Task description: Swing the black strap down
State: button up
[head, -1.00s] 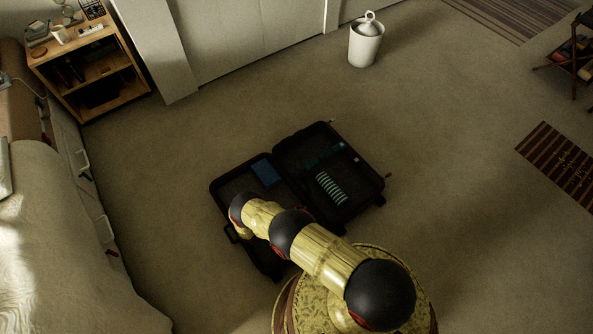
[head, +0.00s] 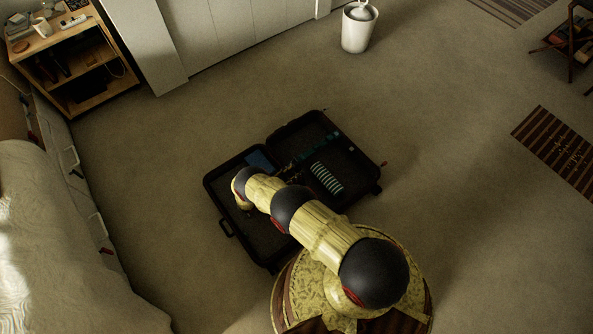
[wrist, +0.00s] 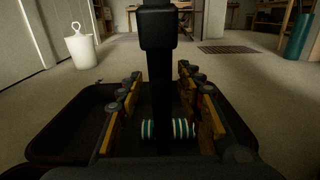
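The open black suitcase (head: 222,205) lies on the carpet in the head view, its left half partly under my arm. In the wrist view a long black upright piece, which looks like the black strap (wrist: 157,30), runs from the top edge down the middle. My gripper (wrist: 159,78) shows there as two jaws with wooden-looking sides, spread to left and right of this piece, with a gap visible on each side. A striped roll (wrist: 182,129) shows low between the jaws, and also in the suitcase's right half (head: 326,178). My arm hides the fingertips in the head view.
A blue item (head: 260,160) lies in the suitcase's left half. A white bin (head: 358,30) stands at the back, and a wooden shelf (head: 80,70) at the back left. A bed (head: 50,240) is at the left. Carpet around the suitcase is clear.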

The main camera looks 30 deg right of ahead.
jog(key=shift+d, duration=0.3)
jog(key=shift+c, duration=0.4)
jog(key=c, duration=0.7)
grip_shut()
